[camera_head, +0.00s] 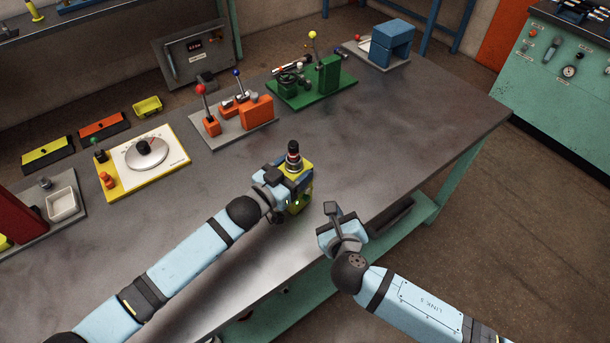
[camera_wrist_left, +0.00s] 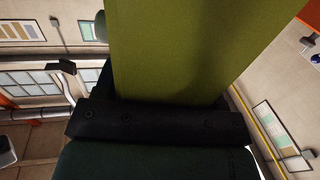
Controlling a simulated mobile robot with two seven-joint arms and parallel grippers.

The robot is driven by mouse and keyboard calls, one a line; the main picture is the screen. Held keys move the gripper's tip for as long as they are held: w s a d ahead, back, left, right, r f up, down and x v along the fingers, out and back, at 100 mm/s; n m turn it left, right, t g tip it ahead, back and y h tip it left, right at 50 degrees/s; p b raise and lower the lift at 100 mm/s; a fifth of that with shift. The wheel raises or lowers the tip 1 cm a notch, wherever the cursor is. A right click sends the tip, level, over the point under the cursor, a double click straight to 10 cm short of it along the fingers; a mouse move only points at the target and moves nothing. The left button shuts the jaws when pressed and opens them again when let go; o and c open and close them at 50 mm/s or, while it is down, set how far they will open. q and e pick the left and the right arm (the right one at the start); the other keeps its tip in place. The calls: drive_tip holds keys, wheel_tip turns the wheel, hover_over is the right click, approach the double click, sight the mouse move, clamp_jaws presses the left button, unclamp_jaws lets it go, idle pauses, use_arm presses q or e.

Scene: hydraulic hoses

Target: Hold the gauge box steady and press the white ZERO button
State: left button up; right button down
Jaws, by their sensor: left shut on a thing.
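The gauge box (camera_head: 306,185) is yellow-green, with a black fitting with a red band (camera_head: 293,152) standing on its top. My left gripper (camera_head: 288,184) is shut on the box near the table's front edge and covers much of it. In the left wrist view the box fills the upper middle as an olive-green face (camera_wrist_left: 195,45), against a dark finger. My right gripper (camera_head: 331,211) is apart from the box, to its right and nearer the front edge; its finger gap cannot be made out. I cannot make out the white ZERO button.
The grey table (camera_head: 400,140) is clear to the right and behind the box. Behind are an orange lever stand (camera_head: 257,110), a green fixture (camera_head: 329,75) and a blue block (camera_head: 392,42). A yellow-edged dial board (camera_head: 143,160) lies at left.

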use_arm(q)
drive_tip(key=o, duration=1.2)
drive_tip(key=v, duration=1.2)
